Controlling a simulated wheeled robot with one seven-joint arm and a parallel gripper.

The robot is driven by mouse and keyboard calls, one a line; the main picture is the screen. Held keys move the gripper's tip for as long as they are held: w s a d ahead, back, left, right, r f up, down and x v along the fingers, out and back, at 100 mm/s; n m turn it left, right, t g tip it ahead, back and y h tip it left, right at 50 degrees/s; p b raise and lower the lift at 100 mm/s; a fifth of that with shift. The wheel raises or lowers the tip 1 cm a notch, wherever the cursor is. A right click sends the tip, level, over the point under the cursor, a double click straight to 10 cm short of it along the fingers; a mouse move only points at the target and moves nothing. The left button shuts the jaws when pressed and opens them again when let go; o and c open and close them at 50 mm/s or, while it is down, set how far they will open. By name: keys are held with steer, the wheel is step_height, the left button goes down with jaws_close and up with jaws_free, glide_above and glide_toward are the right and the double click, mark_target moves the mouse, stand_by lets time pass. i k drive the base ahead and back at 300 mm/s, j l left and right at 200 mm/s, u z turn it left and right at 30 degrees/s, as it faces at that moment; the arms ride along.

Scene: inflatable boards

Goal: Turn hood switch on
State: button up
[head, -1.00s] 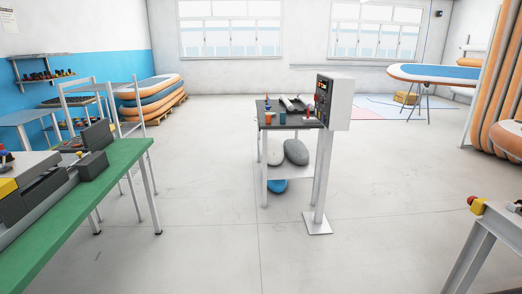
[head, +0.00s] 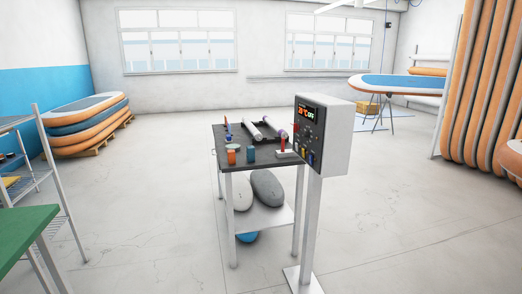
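A light grey control box (head: 325,133) stands on a white post (head: 311,225) right of the middle in the head view. Its dark panel faces left and is seen at a slant. The panel has a small display (head: 310,114) with red and white characters that seem to end in "OFF". Several small coloured controls sit below the display. No hood is clearly visible, and I cannot tell which control is the hood switch. My gripper is not in view.
A small dark-topped table (head: 240,162) with rollers and cups stands left of and behind the box. A green table (head: 24,236) and a metal rack (head: 55,185) are at the left. Stacked boards (head: 85,127) lie at the back left. The floor (head: 160,220) between is clear.

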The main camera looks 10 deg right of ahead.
mark_target(296, 126)
steer(key=i+j+z, duration=0.1)
steer(key=i+z, duration=0.15)
steer(key=i, duration=0.3)
steer(key=i+j+z, duration=0.2)
steer(key=i, duration=0.3)
steer(key=i+j+u, duration=0.1)
steer(key=i+j, duration=0.5)
steer(key=i+j+u, duration=0.15)
steer(key=i+j, duration=0.4)
steer(key=i, duration=0.15)
steer(key=i+j+u, duration=0.1)
steer(key=i+j, duration=0.35)
steer(key=i, duration=0.2)
